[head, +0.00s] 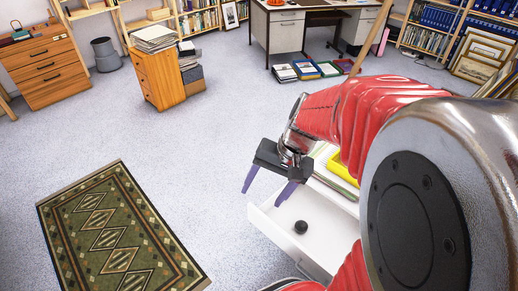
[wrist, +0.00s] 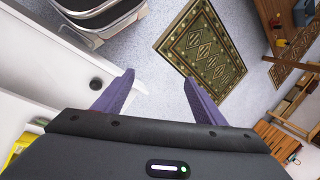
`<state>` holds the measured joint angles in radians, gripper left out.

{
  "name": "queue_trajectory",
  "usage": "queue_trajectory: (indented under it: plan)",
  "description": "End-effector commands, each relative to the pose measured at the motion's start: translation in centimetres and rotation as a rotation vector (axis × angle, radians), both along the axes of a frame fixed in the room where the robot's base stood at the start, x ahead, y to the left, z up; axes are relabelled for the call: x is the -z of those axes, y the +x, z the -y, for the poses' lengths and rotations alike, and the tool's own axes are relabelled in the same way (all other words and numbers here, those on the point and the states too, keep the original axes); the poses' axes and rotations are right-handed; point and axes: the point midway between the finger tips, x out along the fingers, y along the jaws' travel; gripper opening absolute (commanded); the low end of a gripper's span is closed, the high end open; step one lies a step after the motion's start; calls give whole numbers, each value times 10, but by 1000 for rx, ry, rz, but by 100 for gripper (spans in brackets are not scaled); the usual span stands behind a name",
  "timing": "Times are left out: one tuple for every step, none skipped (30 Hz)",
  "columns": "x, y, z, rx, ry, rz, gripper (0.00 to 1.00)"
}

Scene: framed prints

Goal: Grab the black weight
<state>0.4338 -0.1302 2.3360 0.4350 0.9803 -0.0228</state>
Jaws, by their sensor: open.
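The black weight (head: 301,227) is a small dark round piece lying in the open white drawer (head: 265,222). In the wrist view the weight (wrist: 96,83) sits on the white drawer floor, left of my gripper's left finger. My gripper (head: 267,190) has two purple fingers spread apart with nothing between them. It is above the drawer's front left edge in the head view, up and left of the weight. In the wrist view the fingers (wrist: 157,92) point past the drawer toward the floor. My arm hides part of the drawer on the right.
A yellow item (head: 343,166) and papers lie at the drawer's back end. A green patterned rug (head: 118,232) lies on the floor at left. A wooden cabinet (head: 158,77) with stacked papers, a desk (head: 290,30) and several books stand farther back. The floor between is clear.

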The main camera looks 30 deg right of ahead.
Motion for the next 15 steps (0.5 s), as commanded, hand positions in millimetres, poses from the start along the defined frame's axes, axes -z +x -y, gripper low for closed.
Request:
queue_trajectory:
  plan:
    - [8,3,7,39,31,-22,64]
    - [12,4,10,59,50,-31,64]
    - [18,6,14,90,75,-44,64]
    - [22,8,18,111,94,-53,64]
    - [26,10,21,134,111,-61,64]
    - [32,12,26,163,136,-73,64]
    - [36,13,30,186,156,-81,64]
    - [40,15,33,208,174,-89,64]
    - [46,16,38,239,201,-100,64]
    - [51,17,42,261,220,-107,64]
    - [55,19,46,284,239,-114,64]
    - [61,20,51,316,264,-124,64]
    - [66,21,55,339,284,-131,64]
    - [71,22,59,362,303,-138,64]
    - [77,23,64,394,329,-145,64]
